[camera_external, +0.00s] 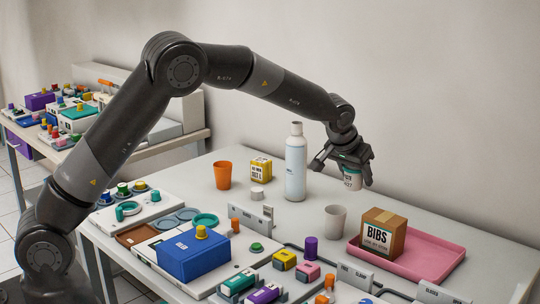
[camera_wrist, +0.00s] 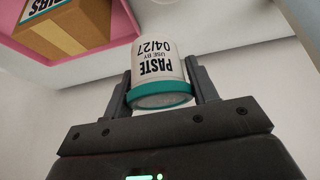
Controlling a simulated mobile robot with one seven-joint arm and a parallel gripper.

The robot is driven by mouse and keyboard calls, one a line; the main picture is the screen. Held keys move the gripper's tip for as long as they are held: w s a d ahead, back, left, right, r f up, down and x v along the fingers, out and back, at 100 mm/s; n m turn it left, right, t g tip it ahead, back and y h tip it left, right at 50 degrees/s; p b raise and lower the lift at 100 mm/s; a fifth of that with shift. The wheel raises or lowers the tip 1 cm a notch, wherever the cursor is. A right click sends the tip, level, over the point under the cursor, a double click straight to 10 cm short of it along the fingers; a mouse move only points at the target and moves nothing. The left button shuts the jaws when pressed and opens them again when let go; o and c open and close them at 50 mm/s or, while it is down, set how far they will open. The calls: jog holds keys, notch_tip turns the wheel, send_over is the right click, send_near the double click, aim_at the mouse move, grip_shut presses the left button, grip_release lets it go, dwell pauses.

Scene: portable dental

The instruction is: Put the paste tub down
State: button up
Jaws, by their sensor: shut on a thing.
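The paste tub (camera_wrist: 158,65) is a white cylinder with a teal band and black print reading "PASTE USE BY 04/27". In the wrist view my gripper (camera_wrist: 160,85) is shut on it, one finger on each side. In the external view the tub (camera_external: 353,179) hangs in my gripper (camera_external: 345,165), above the back part of the white table (camera_external: 285,220). It appears clear of the tabletop, to the right of the white bottle. The gripper hides the tub's upper part there.
A white bottle (camera_external: 296,165) stands left of the gripper. A grey cup (camera_external: 335,221) stands in front. A pink tray (camera_external: 440,262) holds a BIBS box (camera_external: 382,235). An orange cup (camera_external: 222,175) and yellow box (camera_external: 261,169) stand farther left. Several small items crowd the front.

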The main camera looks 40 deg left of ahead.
notch_tip(320, 180, up, 15)
jog(key=w+a+n+y, duration=0.2)
jog(key=w+a+n, duration=0.1)
jog(key=a, duration=2.3)
jog(key=s+a+n+g+y, duration=0.1)
jog(key=s+a+n, duration=0.15)
jog(key=a, duration=0.95)
jog(key=s+a+n, duration=0.1)
jog(key=s+a, duration=0.3)
jog(key=a, duration=0.8)
notch_tip(320, 180, down, 17)
jog(key=a+f, duration=0.2)
jog(key=a, duration=0.1)
jog(key=a+f, duration=0.3)
jog(key=a, duration=0.1)
jog(key=a+f, duration=0.2)
jog(key=a, duration=0.2)
jog(key=shift+w+a+f, duration=0.25)
jog(key=shift+w+f, duration=0.15)
jog(key=shift+f, duration=2)
jog(key=shift+f, duration=0.1)
